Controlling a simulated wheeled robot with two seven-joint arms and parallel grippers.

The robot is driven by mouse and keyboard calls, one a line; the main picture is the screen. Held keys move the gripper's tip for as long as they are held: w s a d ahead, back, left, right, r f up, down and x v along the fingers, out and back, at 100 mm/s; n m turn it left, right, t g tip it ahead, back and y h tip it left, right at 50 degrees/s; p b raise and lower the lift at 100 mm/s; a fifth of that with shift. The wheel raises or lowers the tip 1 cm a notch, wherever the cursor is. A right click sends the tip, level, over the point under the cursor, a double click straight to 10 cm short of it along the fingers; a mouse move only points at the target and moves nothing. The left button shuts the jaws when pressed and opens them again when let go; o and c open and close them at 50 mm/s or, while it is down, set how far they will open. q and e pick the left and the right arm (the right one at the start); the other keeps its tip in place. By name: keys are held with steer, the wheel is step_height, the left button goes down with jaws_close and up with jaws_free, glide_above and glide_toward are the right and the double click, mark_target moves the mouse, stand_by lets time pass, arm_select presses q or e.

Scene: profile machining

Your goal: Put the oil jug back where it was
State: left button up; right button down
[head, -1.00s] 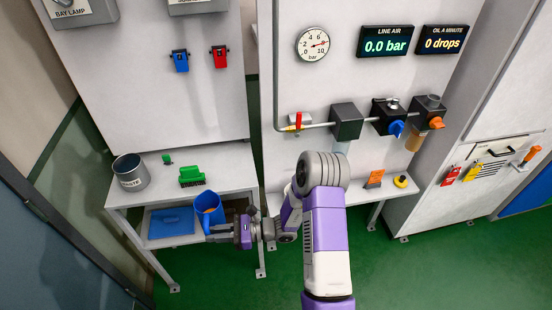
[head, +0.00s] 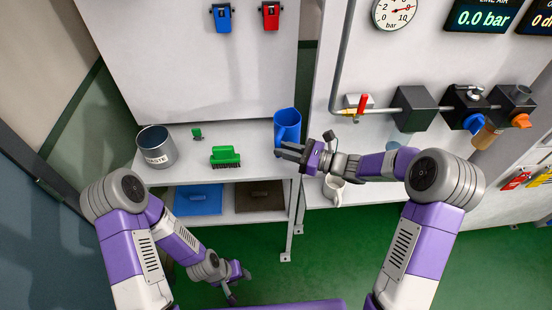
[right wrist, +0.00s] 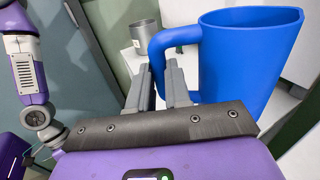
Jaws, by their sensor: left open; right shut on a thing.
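A blue jug (head: 287,124) is in my right gripper (head: 291,152), near the right end of the left bench's top. In the right wrist view the jug (right wrist: 250,65) looks upright, and its handle is between the fingers of the gripper (right wrist: 160,85). I cannot tell whether the jug touches the bench. A blue mat (head: 198,200) and a brown mat (head: 259,196) lie bare on the lower shelf. My left gripper (head: 236,284) is open and empty, low in front of the bench. I see no label that names the oil jug.
A waste can (head: 157,147) and a green brush (head: 225,156) stand on the bench top (head: 190,178). A small white jug (head: 334,190) is below my right forearm. A pipe with a red-handled valve (head: 362,104) runs along the panel at right.

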steer(key=w+a+r+b, duration=0.2)
steer(key=a+r, duration=0.1)
steer(key=a, duration=0.1)
arm_select(q)
step_height(320, 180, down, 5)
steer(key=shift+r+b, duration=0.1)
steer(key=shift+b, duration=0.8)
arm_select(e)
steer(key=shift+g, duration=0.3)
steer(key=f, duration=0.9)
steer(key=shift+a+f, duration=0.1)
steer(key=shift+a, duration=0.1)
steer(key=shift+f, duration=0.1)
steer(key=c, duration=1.1)
jaws_free()
steer(key=shift+f, duration=0.1)
